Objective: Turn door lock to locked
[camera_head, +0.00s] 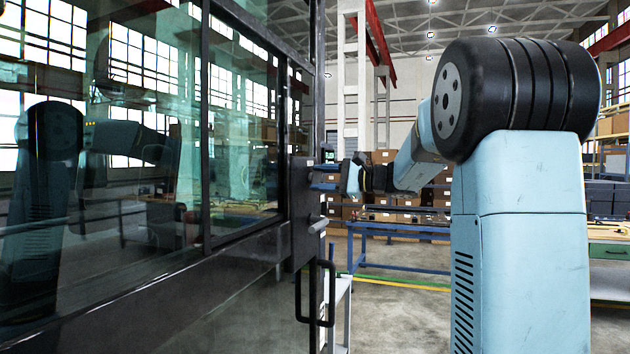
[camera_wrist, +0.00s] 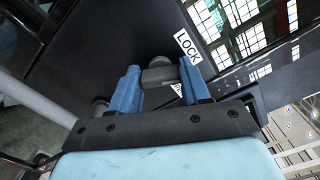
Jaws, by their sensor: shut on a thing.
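The door lock knob (camera_wrist: 158,74) is a dark grey round part on the black lock plate (camera_wrist: 110,45) in the wrist view. My gripper (camera_wrist: 163,88) has its two blue fingers on either side of the knob and is shut on it. A white label reading LOCK (camera_wrist: 188,47) sits just beyond the right finger. A second label is mostly hidden by that finger. In the head view my gripper (camera_head: 326,178) reaches the lock plate (camera_head: 300,205) at the edge of the glazed cab door (camera_head: 150,270). The knob's exact turn angle is hard to tell.
A black pull handle (camera_head: 315,293) hangs below the lock plate, with a grey cylindrical bar (camera_head: 318,225) above it. A blue-framed bench (camera_head: 400,230) and stacked cartons (camera_head: 385,205) stand behind. Open floor lies between door and bench.

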